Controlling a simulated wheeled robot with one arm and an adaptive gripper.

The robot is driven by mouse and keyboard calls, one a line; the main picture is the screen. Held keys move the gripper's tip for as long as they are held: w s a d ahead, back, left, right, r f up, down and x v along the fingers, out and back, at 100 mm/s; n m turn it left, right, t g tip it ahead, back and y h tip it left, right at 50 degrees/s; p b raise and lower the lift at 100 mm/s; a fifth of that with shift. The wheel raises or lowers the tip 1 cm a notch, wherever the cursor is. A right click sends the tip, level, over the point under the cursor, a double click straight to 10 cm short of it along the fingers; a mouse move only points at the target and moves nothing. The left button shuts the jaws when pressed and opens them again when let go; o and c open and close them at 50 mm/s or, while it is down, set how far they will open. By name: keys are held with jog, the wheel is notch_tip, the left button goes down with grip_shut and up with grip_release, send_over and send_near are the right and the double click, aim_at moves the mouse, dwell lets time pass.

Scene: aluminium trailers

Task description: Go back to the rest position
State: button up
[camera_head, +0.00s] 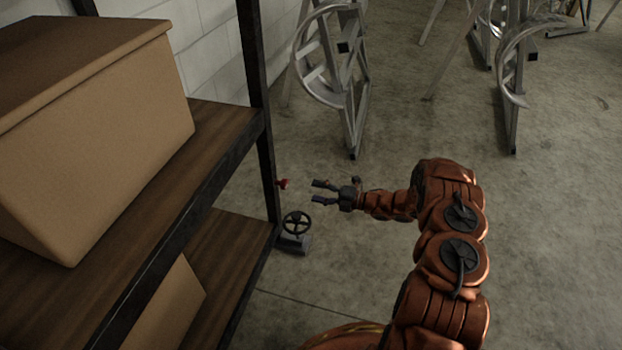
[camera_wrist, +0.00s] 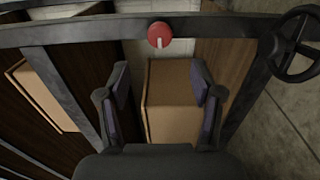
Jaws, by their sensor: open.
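My gripper (camera_head: 322,192) is at the end of my orange arm, stretched to the left toward the shelf post. Its two dark fingers are apart with nothing between them. In the wrist view the gripper (camera_wrist: 160,100) is also open, with a cardboard box visible beyond the fingers. A small red knob (camera_head: 282,183) sits on the shelf post just left of the fingertips, with a gap between. The red knob also shows in the wrist view (camera_wrist: 161,35), above and between the fingertips.
A black handwheel (camera_head: 296,223) stands low beside the post, just below my gripper. Shelving (camera_head: 215,140) with cardboard boxes (camera_head: 100,140) fills the left. Aluminium trailer frames (camera_head: 350,70) stand at the back. Concrete floor (camera_head: 560,220) is clear on the right.

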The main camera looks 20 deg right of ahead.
jog(key=w+d+r+m+t+h+p, duration=0.1)
jog(key=w+d+r+m+h+p, duration=0.35)
jog(key=r, duration=0.55)
jog(key=w+d+r+m+h+p, duration=0.3)
jog(key=w+d+r+h+p, duration=0.25)
jog(key=r, duration=0.45)
jog(key=s+d+r+m+g+h+p, duration=0.15)
jog(key=s+r+m+h+p, duration=0.25)
jog(key=r, duration=0.6)
jog(key=s+d+r+m+g+h+p, duration=0.1)
jog(key=s+d+r+m+h+p, duration=0.25)
jog(key=r, duration=0.75)
jog(key=s+a+r+m+g+h+p, duration=0.1)
jog(key=s+a+r+m+g+p, duration=0.1)
jog(key=s+a+r+m+p, duration=0.5)
jog(key=s+r+m+g+p, duration=0.1)
jog(key=s+r+g, duration=0.1)
jog(key=s+r, duration=0.65)
jog(key=s+a+r+m+g+y+p, duration=0.1)
jog(key=s+a, duration=0.4)
jog(key=s, duration=0.6)
jog(key=s+a+r+m+g+y+p, duration=0.1)
jog(key=s+a+r+m+g+p, duration=0.2)
jog(key=s, duration=0.8)
jog(key=s+a+r+m+g+y+p, duration=0.2)
jog(key=s+a+p, duration=0.3)
jog(key=s+a, duration=0.4)
jog(key=s+r+g, duration=0.1)
jog(key=s, duration=0.2)
